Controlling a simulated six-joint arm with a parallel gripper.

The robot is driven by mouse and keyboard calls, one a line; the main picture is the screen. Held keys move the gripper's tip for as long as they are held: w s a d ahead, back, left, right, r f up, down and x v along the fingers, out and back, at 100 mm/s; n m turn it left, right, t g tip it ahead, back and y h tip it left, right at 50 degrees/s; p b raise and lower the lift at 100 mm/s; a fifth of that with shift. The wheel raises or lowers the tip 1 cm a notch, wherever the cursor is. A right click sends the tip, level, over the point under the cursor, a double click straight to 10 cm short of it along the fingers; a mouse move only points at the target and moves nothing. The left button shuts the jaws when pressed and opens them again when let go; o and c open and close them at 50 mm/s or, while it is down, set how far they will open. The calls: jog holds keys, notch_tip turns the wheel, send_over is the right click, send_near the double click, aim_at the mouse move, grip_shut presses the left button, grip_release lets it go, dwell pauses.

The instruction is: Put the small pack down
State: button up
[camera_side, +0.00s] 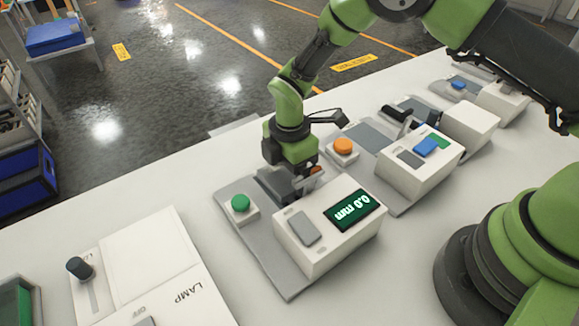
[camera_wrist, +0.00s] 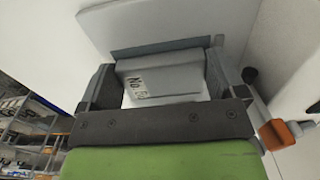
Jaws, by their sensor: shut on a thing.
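The small pack (camera_wrist: 160,80) is a pale grey block with dark "No." lettering, partly unreadable. In the wrist view it sits between the two dark fingers of my gripper (camera_wrist: 155,84), which is shut on it. In the side view my gripper (camera_side: 294,184) points down behind the white box with the green display, near the green button. The pack is mostly hidden there by the fingers and the box. I cannot tell whether its underside touches the surface below.
The white box (camera_side: 335,236) has a display (camera_side: 354,210) reading "0.0 mm". A green button (camera_side: 240,203) stands left and an orange button (camera_side: 343,146) right of my gripper. Another white device (camera_side: 420,164) stands farther right. A lamp panel (camera_side: 150,276) lies front left; bare white bench lies between.

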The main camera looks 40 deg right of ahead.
jog(key=shift+f, duration=0.15)
jog(key=shift+f, duration=0.35)
jog(key=o, duration=0.8)
jog(key=shift+s+f, duration=0.1)
notch_tip(320, 180, up, 21)
jog(key=s+d+m+t, duration=0.1)
jog(key=s+d+m, duration=0.1)
jog(key=d+m, duration=0.15)
jog(key=s+d+r+m+t, duration=0.2)
jog(key=s+r+m, duration=0.1)
jog(key=s+m, duration=0.3)
jog(key=s+d+r+m+t+y, duration=0.1)
jog(key=s+d+r+m+t, duration=0.1)
jog(key=s+m, duration=0.4)
jog(key=s+d+r+m+t+y, duration=0.1)
jog(key=s+d+r+m+t, duration=0.1)
jog(key=s+r+m, duration=0.2)
jog(key=shift+s+r+m, duration=0.2)
jog(key=shift+s+m, duration=0.5)
jog(key=shift+s, duration=0.05)
jog(key=shift+s+r+m, duration=0.15)
jog(key=shift+s+m, duration=0.5)
jog(key=shift+s, duration=0.1)
